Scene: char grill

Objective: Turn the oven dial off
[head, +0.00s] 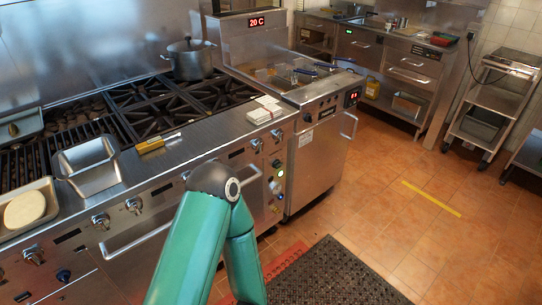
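The range front carries several silver dials. One dial (101,221) and another dial (134,205) sit left of centre below the steel ledge, and a further dial (34,255) is at the far left. Which dial the task means, and the dials' settings, I cannot tell. My bent teal arm stands before the range and hides part of its front. Neither gripper shows.
A steel pan (92,177), a yellow block (150,145) and white cloths (265,108) lie on the range top. A lidded pot (190,60) stands on the burners. A fryer (318,138) adjoins at right.

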